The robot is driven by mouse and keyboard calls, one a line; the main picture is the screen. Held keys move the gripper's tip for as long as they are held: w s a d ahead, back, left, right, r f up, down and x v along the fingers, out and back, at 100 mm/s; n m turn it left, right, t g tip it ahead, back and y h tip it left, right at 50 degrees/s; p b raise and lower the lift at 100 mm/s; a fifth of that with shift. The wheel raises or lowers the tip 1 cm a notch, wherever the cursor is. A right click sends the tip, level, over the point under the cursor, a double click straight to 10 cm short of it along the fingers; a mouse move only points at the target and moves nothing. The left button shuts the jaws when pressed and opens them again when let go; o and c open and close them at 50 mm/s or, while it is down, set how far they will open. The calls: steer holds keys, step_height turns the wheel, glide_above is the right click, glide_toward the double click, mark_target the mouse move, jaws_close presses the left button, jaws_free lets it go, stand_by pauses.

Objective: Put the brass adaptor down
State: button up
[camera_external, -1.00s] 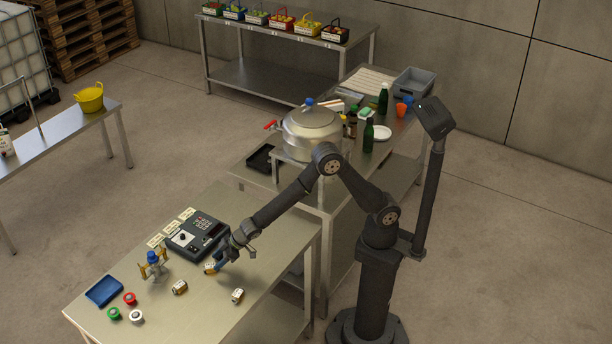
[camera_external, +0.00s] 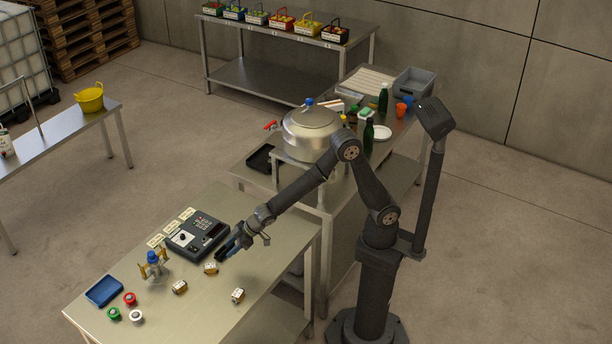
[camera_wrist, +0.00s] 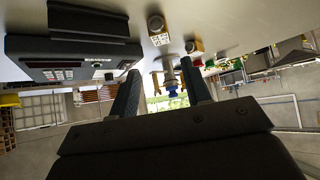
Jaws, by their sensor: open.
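The brass adaptor (camera_external: 211,268) rests on the steel table in front of the control box, apart from my gripper. It likely also shows near the top of the wrist view (camera_wrist: 156,25). My gripper (camera_external: 222,255) is open and empty, just above and to the right of the adaptor. In the wrist view its two fingers (camera_wrist: 160,95) are spread with nothing between them. Two similar brass-coloured fittings lie on the same table, one to the lower left (camera_external: 180,287) and one to the lower right (camera_external: 238,295).
The control box (camera_external: 196,236) with label cards stands behind the adaptor. A blue-topped brass valve piece (camera_external: 154,265) stands to the left. A blue tray (camera_external: 104,291) and red, green and white caps (camera_external: 130,299) are farther left. The table's right front is mostly clear.

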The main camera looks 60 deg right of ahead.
steer(key=g+h, duration=0.2)
steer(key=h, duration=0.2)
glide_toward(211, 266)
steer(key=f, duration=0.2)
steer(key=a+f, duration=0.1)
steer(key=shift+w+f+h, duration=0.15)
steer(key=shift+w+h, duration=0.15)
steer(key=shift+w+x, duration=0.15)
steer(key=shift+x, duration=1.3)
steer(key=shift+w+x, duration=0.1)
steer(key=shift+x, duration=1.4)
jaws_close()
steer(key=shift+r, duration=0.2)
